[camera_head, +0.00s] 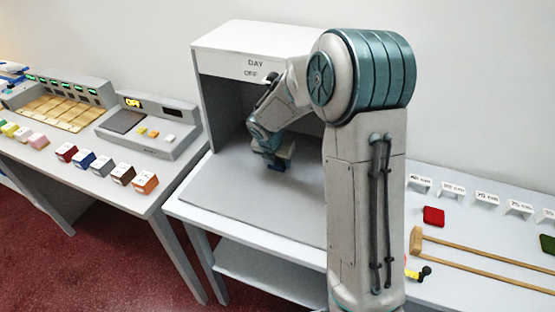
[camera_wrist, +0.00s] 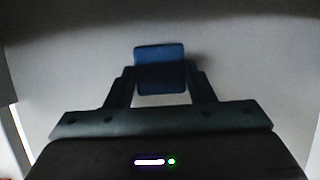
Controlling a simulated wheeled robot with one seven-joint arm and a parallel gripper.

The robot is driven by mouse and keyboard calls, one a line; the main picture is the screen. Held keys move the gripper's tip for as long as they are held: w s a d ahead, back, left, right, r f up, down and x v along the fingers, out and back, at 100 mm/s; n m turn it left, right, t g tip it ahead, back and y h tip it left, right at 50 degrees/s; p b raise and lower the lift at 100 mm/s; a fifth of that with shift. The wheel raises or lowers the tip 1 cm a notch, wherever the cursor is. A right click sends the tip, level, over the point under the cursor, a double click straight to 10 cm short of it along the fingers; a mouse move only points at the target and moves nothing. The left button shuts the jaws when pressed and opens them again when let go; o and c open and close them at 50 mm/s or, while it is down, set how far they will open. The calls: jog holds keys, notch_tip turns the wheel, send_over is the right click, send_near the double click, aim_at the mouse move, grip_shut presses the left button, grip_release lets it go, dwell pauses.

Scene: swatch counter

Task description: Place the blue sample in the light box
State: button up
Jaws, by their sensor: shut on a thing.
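The light box (camera_head: 220,95) is a grey-white booth with an open front, marked "DAY" and "OFF" on its top panel. My gripper (camera_wrist: 160,90) is inside it, and is shut on the blue sample (camera_wrist: 160,55), a flat blue square with rounded corners. In the wrist view the sample sits between the two fingertips, over a plain grey surface. In the head view my gripper (camera_head: 275,158) points down just above the booth floor, with a bit of blue at its tip. I cannot tell whether the sample touches the floor. My arm hides the booth's right side.
A counter at left holds several coloured blocks (camera_head: 102,164), a keyed console (camera_head: 60,108) and a scale-like device (camera_head: 150,125). At right, a red sample (camera_head: 433,216), a green sample (camera_head: 547,244), labelled cards (camera_head: 486,197) and wooden rails (camera_head: 480,265) lie on the counter.

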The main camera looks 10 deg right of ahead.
jog(key=shift+f, duration=0.1)
jog(key=o, duration=0.5)
jog(key=shift+f, duration=0.1)
jog(key=o, duration=0.4)
jog(key=shift+o, duration=0.2)
jog(key=shift+r, duration=0.3)
jog(key=v, duration=0.7)
jog(key=shift+p, duration=0.45)
jog(key=shift+s+r, duration=0.1)
jog(key=shift+s, duration=0.05)
